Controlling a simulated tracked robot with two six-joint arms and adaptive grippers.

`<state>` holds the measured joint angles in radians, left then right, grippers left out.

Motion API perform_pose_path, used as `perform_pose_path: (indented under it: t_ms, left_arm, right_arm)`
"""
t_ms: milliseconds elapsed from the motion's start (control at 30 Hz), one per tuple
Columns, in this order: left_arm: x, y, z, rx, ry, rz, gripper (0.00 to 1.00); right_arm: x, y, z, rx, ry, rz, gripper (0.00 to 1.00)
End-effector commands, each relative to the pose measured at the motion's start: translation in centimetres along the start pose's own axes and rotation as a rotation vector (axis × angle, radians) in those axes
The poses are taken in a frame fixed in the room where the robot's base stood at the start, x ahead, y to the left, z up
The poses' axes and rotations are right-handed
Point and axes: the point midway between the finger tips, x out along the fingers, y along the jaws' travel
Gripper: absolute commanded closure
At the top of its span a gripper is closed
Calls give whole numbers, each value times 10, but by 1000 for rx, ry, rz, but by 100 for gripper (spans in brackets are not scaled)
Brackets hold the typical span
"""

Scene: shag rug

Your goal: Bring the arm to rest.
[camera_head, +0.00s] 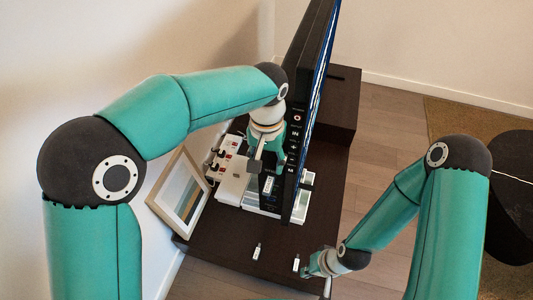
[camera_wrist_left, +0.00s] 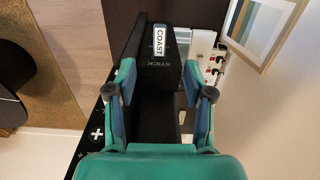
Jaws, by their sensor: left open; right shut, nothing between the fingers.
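My left arm reaches over from the left in the head view, and its gripper (camera_head: 267,166) points down behind the television (camera_head: 303,110). The labelled stick also shows below the gripper in the head view (camera_head: 268,187). My right gripper (camera_head: 309,265) is low at the front of the dark cabinet (camera_head: 215,242), shut and empty.
Two small labelled sticks lie on the cabinet, one near the middle (camera_head: 257,251) and one (camera_head: 296,264) close to my right gripper. A framed picture (camera_head: 180,192) leans by the wall. A power strip (camera_head: 226,158) and white box (camera_head: 232,182) stand behind the television.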

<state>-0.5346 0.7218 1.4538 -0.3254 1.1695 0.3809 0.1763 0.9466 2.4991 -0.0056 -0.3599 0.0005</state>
Motion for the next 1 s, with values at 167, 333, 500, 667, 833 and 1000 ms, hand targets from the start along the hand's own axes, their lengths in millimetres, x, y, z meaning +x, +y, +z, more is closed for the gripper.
perform_pose_path:
  t_ms: [167, 333, 500, 667, 833, 1000]
  left_arm:
    - [0, 0, 0, -1, 0, 0, 48]
    - [7, -18, -1, -38, -17, 3, 48]
    - [54, -76, 20, -154, -152, 9, 48]
    - [141, -111, 94, -276, -352, 97, 48]
    - [225, -96, 186, -409, -405, 288, 48]
    - [259, -65, 241, -505, -302, 394, 48]
  right_arm:
    - [0, 0, 0, 0, 0, 0, 100]
    - [-1, 0, 0, 0, 0, 0, 100]
    - [-6, -2, 0, 0, 0, 0, 100]
    - [-11, -4, 0, 0, 0, 0, 100]
    - [-16, -6, 0, 0, 0, 0, 100]
    - [-18, -6, 0, 0, 0, 0, 100]
